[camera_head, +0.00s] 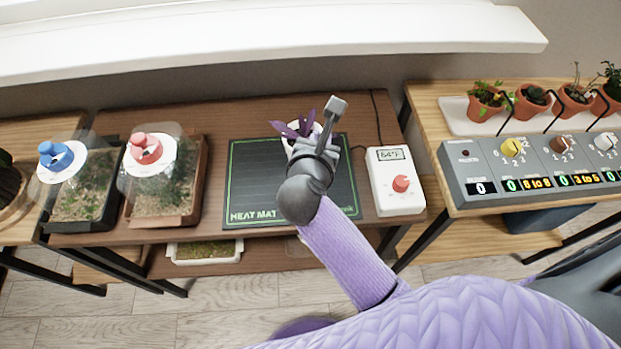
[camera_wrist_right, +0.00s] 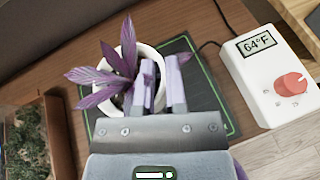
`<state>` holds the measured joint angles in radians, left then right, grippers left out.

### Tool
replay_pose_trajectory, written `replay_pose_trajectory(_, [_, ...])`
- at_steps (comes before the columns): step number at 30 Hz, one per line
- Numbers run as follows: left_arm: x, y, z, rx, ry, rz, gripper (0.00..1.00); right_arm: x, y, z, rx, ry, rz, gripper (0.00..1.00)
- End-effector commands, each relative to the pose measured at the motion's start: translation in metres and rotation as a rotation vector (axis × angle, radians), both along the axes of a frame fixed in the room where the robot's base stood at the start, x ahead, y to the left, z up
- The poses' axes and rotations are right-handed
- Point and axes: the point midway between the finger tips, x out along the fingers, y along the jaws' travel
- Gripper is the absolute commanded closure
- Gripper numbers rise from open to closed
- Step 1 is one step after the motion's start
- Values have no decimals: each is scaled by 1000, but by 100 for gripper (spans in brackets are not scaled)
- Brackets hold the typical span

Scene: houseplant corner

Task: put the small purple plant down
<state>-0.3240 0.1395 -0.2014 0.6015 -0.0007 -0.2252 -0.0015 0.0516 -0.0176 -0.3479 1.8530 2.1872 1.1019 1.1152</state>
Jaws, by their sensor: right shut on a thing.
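The small purple plant (camera_wrist_right: 115,75) has long pointed purple leaves and grows in a white pot (camera_wrist_right: 146,57). My right gripper (camera_wrist_right: 160,85) is shut on the pot's near rim. In the head view the purple leaves (camera_head: 297,129) show just left of my right gripper (camera_head: 318,142), over the back part of the dark heat mat (camera_head: 252,180). Most of the pot is hidden behind the gripper there. I cannot tell whether the pot's base touches the mat. My left gripper is not in view.
A white thermostat (camera_head: 397,183) reading 64°F stands right of the mat. Two seedling trays with clear lids, one with a red vent (camera_head: 146,149), one with a blue vent (camera_head: 56,157), stand left. Potted plants and a dial box (camera_head: 530,165) are on the right table. The mat's left part is clear.

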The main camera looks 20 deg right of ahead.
Motion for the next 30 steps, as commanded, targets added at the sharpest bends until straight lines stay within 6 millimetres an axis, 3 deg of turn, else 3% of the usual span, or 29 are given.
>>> replay_pose_trajectory(1, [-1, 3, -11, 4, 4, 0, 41, 0, 0, -18, -3, 3, 2, 100])
replay_pose_trajectory(9, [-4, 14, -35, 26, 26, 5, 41, 1, 0, -67, -2, 1, 2, 100])
replay_pose_trajectory(20, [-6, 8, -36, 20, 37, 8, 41, 1, 0, -71, 1, -2, 0, 100])
replay_pose_trajectory(21, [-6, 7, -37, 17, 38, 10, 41, 0, 0, -71, 0, 0, 0, 83])
replay_pose_trajectory(26, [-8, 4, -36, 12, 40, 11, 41, 1, 0, -70, 0, -1, 1, 50])
replay_pose_trajectory(30, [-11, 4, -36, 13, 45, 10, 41, 1, 0, -70, 0, -1, 1, 50])
